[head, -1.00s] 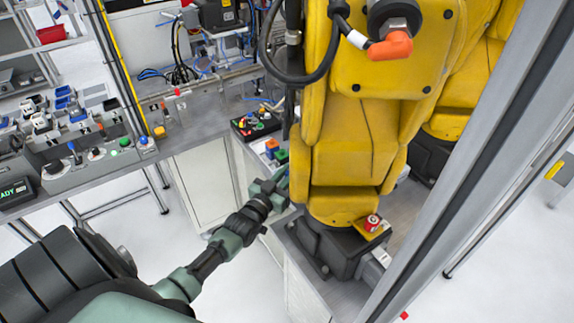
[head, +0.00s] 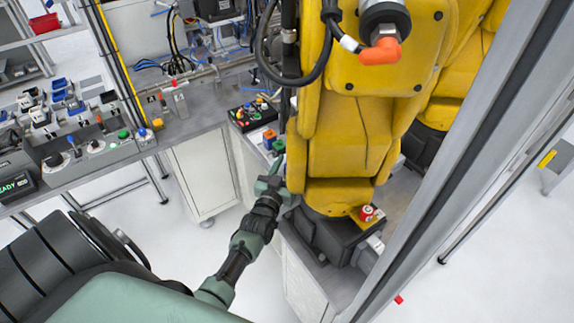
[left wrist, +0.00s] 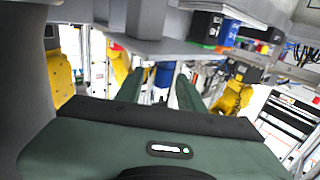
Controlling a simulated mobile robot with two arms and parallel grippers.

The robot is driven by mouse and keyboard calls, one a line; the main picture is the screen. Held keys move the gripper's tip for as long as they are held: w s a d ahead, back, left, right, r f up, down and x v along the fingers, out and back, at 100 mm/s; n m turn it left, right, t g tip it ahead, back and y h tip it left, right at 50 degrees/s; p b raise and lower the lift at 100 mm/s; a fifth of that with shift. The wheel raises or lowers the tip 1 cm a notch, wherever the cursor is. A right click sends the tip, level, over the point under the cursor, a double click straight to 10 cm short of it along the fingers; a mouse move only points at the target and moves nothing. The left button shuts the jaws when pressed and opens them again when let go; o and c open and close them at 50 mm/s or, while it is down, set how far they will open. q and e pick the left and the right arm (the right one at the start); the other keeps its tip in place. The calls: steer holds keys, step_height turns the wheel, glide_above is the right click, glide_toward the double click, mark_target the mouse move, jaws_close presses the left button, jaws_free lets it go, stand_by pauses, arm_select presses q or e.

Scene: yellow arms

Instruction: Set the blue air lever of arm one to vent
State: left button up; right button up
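My left gripper (head: 272,182) is at the foot of the large yellow arm (head: 345,140), beside its dark base. In the left wrist view its two green fingers (left wrist: 160,95) stand apart. A blue piece (left wrist: 163,75) shows between them, farther off; I cannot tell whether it is the air lever or whether the fingers reach it. In the head view a small blue piece (head: 278,147) sits just above the gripper, by a green and an orange block (head: 269,134). The lever's handle position cannot be made out. My right gripper is not in view.
A button box (head: 253,113) stands on the bench behind the gripper. A control panel (head: 85,150) with knobs and a blue-tipped stick is at left. A red button on a yellow plate (head: 367,213) sits on the arm's base. A metal frame post (head: 480,160) runs down the right.

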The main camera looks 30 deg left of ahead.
arm_select(q)
steer(key=shift+f, duration=0.1)
steer(key=shift+s+d+f, duration=0.1)
steer(key=shift+s+d, duration=0.05)
steer(key=shift+s, duration=0.45)
steer(key=b+v, duration=0.1)
steer(key=v, duration=0.5)
steer(key=shift+s+b, duration=0.3)
steer(key=shift+b, duration=0.1)
steer(key=shift+d, duration=0.1)
